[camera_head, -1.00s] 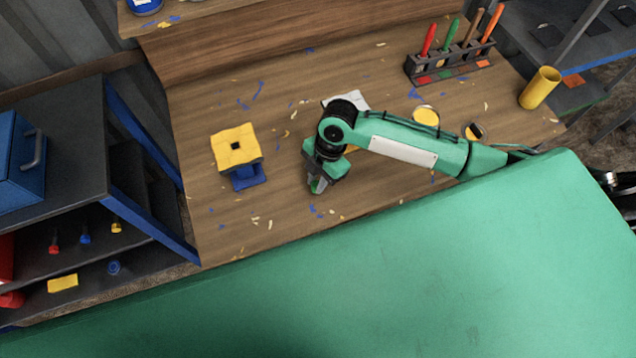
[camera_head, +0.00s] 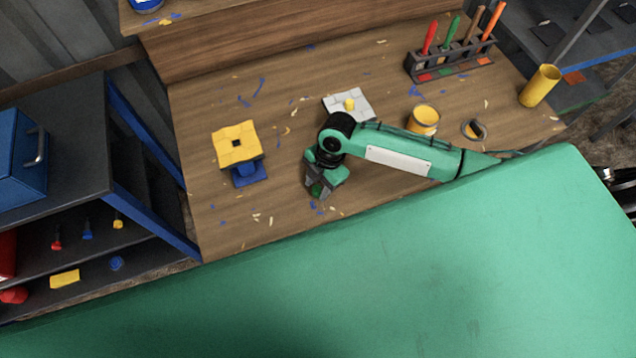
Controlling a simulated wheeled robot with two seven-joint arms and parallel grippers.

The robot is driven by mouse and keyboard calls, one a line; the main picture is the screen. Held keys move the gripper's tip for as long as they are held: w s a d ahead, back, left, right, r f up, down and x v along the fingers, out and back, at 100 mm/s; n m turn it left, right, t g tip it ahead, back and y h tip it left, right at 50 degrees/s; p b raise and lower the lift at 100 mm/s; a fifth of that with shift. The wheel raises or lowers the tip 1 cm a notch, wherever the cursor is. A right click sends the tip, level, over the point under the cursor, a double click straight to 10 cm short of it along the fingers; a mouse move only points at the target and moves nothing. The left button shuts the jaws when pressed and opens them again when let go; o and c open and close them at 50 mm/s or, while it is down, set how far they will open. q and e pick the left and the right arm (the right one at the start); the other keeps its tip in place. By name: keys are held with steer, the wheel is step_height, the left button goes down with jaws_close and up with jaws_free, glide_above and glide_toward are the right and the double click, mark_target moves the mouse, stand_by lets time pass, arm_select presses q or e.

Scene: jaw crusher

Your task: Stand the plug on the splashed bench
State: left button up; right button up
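The splashed bench (camera_head: 290,215) is a wooden top with blue, yellow and pale flecks. A short yellow peg (camera_head: 349,104), which may be the plug, stands upright on a pale grey square plate (camera_head: 360,112) behind my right arm. My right gripper (camera_head: 317,188) points down over the front middle of the bench, in front of that plate and apart from the peg. A dark green patch shows between its grey fingers; I cannot tell whether it is a held thing or part of the gripper. My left gripper is not in view.
A yellow block with a square hole (camera_head: 240,152) sits on a blue base (camera_head: 248,177) to the left. A yellow tin (camera_head: 424,117), a dark ring (camera_head: 477,130), a tool rack (camera_head: 450,65) and a yellow cup (camera_head: 540,85) stand to the right. Bare wood lies between block and gripper.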

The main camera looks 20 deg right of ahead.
steer(key=shift+r, duration=0.1)
steer(key=b+v, duration=0.2)
steer(key=v, duration=1)
